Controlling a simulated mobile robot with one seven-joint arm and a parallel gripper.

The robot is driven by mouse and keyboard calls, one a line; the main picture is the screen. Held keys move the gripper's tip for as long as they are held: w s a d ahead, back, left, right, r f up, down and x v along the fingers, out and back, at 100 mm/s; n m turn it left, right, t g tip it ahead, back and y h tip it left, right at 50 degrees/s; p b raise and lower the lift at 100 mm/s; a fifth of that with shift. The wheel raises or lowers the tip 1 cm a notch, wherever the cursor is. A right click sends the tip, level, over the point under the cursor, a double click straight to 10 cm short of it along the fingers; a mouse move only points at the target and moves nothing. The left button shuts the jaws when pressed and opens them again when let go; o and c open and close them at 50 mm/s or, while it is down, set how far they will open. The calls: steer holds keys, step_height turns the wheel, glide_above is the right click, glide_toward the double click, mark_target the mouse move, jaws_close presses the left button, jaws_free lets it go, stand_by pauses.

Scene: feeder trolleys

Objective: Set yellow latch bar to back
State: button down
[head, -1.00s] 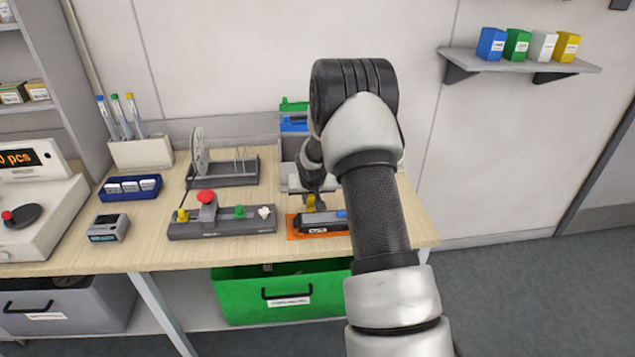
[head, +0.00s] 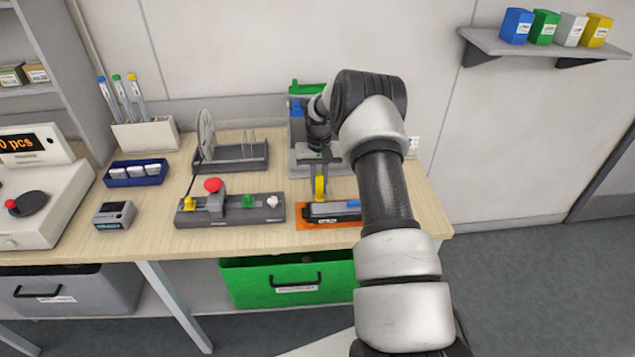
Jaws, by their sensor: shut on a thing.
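The yellow latch bar (head: 320,187) stands up at the left end of a dark feeder (head: 336,211) with a blue part at its right. The feeder lies on an orange base (head: 305,221) near the front of the bench. My gripper (head: 321,176) points down over the feeder and is shut on the upper part of the yellow latch bar. The fingers are small and thin in this view, and my arm hides the feeder's right end.
A grey panel (head: 240,212) with a red button and yellow, green and white knobs stands to the left. A reel stand (head: 240,158) is behind it. A grey stand (head: 305,160) with blue and green parts is behind the feeder. A green bin (head: 245,285) is below the bench.

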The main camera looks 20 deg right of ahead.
steer(key=shift+s+f, duration=0.1)
steer(key=c, duration=1.7)
jaws_free()
steer(key=shift+r, duration=0.55)
steer(key=r, duration=1.1)
steer(key=r+b, duration=0.1)
steer(key=r, duration=0.4)
steer(key=shift+w+d+r, duration=0.1)
steer(key=shift+w+r, duration=0.1)
steer(key=shift+w, duration=0.15)
